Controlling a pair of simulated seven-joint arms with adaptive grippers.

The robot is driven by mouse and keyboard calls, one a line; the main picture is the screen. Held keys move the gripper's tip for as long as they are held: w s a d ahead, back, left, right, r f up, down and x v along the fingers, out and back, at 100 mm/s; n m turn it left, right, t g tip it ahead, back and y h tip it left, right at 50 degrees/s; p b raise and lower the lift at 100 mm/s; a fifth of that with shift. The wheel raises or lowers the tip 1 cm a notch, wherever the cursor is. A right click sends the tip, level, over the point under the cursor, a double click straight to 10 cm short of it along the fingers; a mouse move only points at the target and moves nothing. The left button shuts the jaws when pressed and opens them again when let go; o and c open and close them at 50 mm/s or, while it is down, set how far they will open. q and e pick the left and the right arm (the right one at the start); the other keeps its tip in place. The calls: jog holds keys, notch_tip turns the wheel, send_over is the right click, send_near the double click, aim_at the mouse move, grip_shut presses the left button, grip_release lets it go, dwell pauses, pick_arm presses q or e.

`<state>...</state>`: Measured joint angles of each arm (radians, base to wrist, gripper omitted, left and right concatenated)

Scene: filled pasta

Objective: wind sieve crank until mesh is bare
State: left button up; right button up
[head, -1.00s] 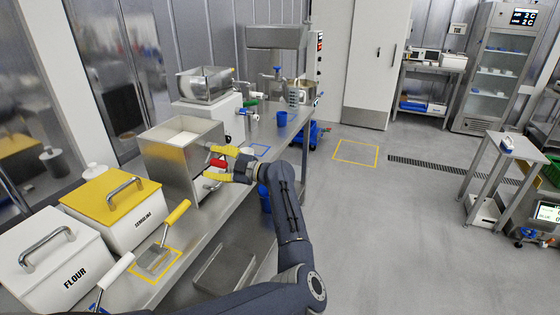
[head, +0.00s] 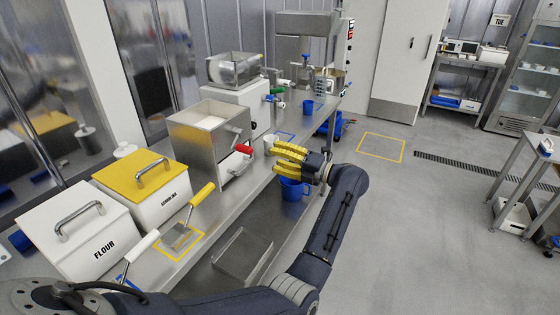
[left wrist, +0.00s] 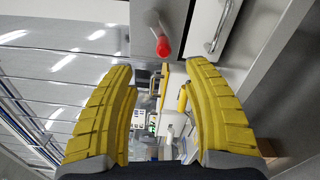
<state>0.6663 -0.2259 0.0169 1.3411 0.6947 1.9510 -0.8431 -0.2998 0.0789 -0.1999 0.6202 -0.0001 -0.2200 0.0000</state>
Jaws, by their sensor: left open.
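The sieve is a steel box (head: 190,142) on the bench, with a pale, flat surface (head: 208,122) inside its open top. No bare mesh can be made out. Its crank has a red handle (head: 243,149) on the side facing right; the handle also shows in the left wrist view (left wrist: 163,47). My left gripper (head: 275,154), with yellow ribbed fingers, is open and empty, to the right of the red handle and apart from it. In the left wrist view the fingers (left wrist: 158,78) stand wide, with the handle beyond them. My right gripper is out of view.
White flour bin (head: 70,235) and yellow-lidded semolina bin (head: 135,170) stand left of the sieve. A blue bucket (head: 292,190) hangs below my gripper.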

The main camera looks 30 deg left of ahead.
aim_at(252, 151)
pick_arm(q)
jog(key=shift+n, duration=0.4)
jog(key=shift+s+a+f, duration=0.1)
jog(key=shift+s+a, duration=0.05)
jog(key=shift+a, duration=2.8)
jog(key=shift+s+a+f, duration=0.1)
jog(key=shift+a, duration=2.8)
